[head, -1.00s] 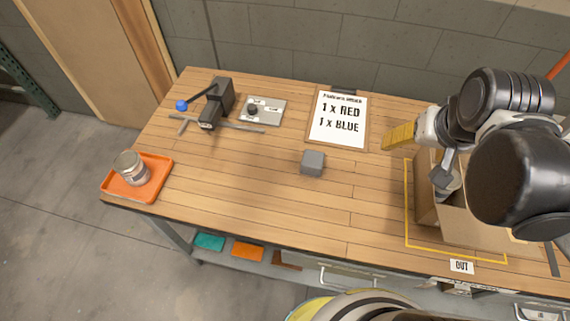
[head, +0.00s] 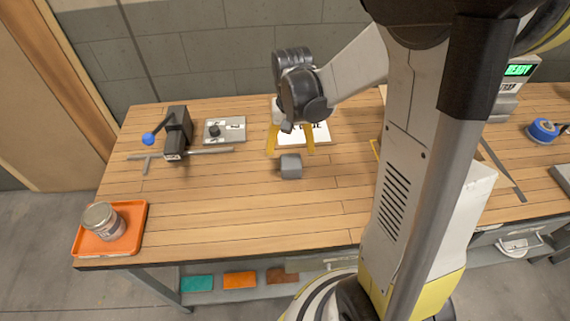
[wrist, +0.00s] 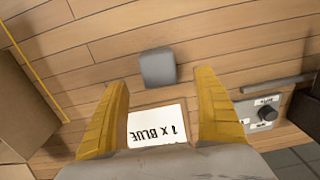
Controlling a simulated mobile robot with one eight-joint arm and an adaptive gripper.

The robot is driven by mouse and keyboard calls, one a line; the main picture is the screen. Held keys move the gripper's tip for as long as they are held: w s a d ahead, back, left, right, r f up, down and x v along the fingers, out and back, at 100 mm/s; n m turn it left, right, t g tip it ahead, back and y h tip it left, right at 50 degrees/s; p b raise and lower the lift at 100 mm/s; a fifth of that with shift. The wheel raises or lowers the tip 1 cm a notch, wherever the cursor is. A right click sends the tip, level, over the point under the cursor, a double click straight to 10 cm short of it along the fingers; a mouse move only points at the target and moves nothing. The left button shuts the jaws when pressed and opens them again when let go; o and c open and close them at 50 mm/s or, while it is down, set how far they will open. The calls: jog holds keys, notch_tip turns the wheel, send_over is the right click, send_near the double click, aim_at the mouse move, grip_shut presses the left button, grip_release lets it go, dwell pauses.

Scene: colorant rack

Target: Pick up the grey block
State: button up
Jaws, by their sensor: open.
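The grey block (head: 290,166) sits on the wooden table, in front of the white sign. It also shows in the wrist view (wrist: 158,68), beyond the fingertips and between their lines. My gripper (head: 291,150) has two yellow fingers spread apart and nothing between them. In the head view it hangs over the sign, just behind the block. In the wrist view my gripper (wrist: 163,80) is open, with the block clear of both fingers. I cannot tell the exact height of the fingertips above the table.
A white sign (wrist: 157,125) lies under my gripper. The table's middle front is clear.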

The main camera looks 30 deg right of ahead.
aim_at(291, 160)
notch_tip(291, 160, down, 7)
jog(key=b, duration=0.3)
jog(key=shift+s+d+r, duration=0.1)
jog(key=shift+r, duration=0.2)
jog(key=c, duration=1)
